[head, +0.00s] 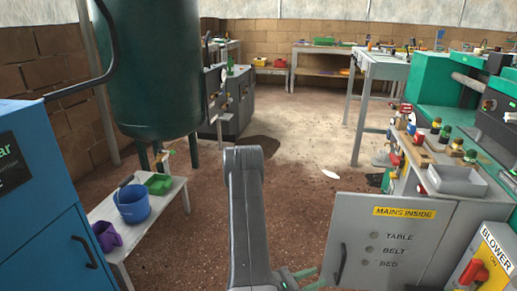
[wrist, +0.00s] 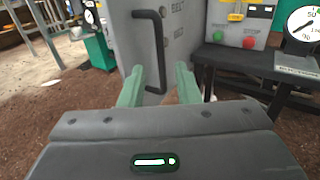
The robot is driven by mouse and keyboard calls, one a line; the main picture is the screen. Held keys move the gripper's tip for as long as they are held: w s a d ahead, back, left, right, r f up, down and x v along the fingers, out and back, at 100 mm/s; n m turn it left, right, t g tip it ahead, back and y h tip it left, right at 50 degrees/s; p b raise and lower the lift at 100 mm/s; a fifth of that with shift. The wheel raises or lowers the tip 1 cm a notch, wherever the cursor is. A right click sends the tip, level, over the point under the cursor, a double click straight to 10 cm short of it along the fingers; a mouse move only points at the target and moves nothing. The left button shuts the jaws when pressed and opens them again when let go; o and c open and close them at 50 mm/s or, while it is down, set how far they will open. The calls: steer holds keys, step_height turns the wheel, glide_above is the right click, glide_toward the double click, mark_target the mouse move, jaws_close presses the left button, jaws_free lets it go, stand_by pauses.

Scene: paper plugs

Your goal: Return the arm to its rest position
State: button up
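My arm (head: 248,215) rises in the lower middle of the head view, and my gripper (head: 308,277) shows only in part at the bottom edge. In the wrist view my gripper (wrist: 159,72) has its two green fingers apart, and I see nothing held between them. The grey cabinet door (head: 385,240) marked MAINS INSIDE is just right of the gripper. Its black handle (wrist: 150,50) appears beyond and partly between the fingers in the wrist view; I cannot tell how far off it is.
A blue cabinet (head: 40,200) and a low bench (head: 165,205) with a blue bucket (head: 133,204) stand at left. A green tank (head: 155,65) stands behind them. The machine bench (head: 455,180) is at right. The floor (head: 300,190) ahead is mostly clear, with a white scrap (head: 330,174).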

mark_target(342, 264)
steer(key=shift+b+x, duration=0.6)
steer(key=shift+x, duration=4.65)
steer(key=shift+w, duration=0.3)
